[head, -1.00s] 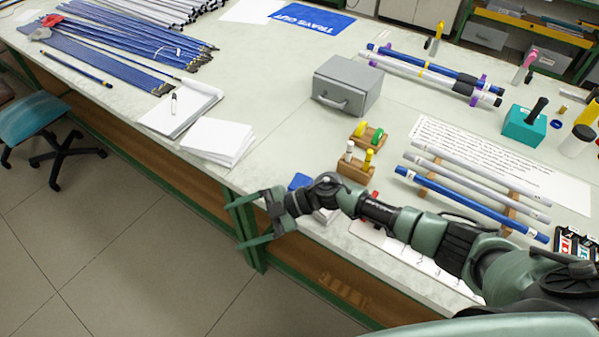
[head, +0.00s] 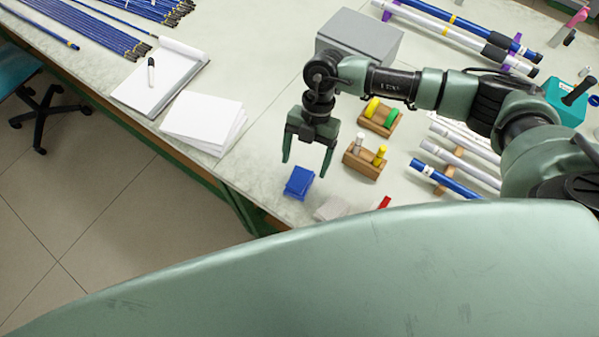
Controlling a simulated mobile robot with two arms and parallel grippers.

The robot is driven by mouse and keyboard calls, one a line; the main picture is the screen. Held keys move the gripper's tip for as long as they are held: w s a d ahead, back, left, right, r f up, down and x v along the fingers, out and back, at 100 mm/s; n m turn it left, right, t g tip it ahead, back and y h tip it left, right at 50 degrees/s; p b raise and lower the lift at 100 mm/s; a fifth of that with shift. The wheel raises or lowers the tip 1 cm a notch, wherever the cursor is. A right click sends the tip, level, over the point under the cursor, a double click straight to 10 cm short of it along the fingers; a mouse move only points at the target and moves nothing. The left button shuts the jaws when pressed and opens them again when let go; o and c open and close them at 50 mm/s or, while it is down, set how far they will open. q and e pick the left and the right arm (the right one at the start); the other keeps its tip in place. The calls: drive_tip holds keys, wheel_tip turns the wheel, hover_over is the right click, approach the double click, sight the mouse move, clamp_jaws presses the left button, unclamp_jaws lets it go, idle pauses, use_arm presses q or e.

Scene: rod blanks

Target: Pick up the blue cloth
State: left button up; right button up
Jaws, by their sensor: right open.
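The blue cloth (head: 299,182) is a small folded square lying on the pale table (head: 262,208) near its front edge. My right gripper (head: 306,168) points down above the cloth with its two fingers apart. The jaws are empty, and the cloth lies below and between the fingertips in the picture. I cannot tell the exact height of the fingertips over the cloth. My left gripper does not show.
A grey-white cloth (head: 333,208) and a red item (head: 384,202) lie right of the blue cloth. Wooden blocks with pegs (head: 365,160), a grey box (head: 360,35) and rods (head: 448,180) stand further right and back. White paper (head: 203,120) lies left. My own body hides the front.

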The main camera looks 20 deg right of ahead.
sight(300, 177)
drive_tip(key=p+x, duration=0.2)
drive_tip(key=x, duration=0.2)
drive_tip(key=shift+s+a+f, duration=0.1)
drive_tip(key=shift+a+f, duration=0.1)
drive_tip(key=shift+f, duration=0.1)
drive_tip(key=shift+a+f, duration=0.1)
drive_tip(key=shift+f, duration=0.25)
drive_tip(key=shift+s+f, duration=0.1)
drive_tip(key=shift+f, duration=0.1)
drive_tip(key=c, duration=1.5)
drive_tip(key=shift+o, duration=0.2)
drive_tip(key=shift+r, duration=0.1)
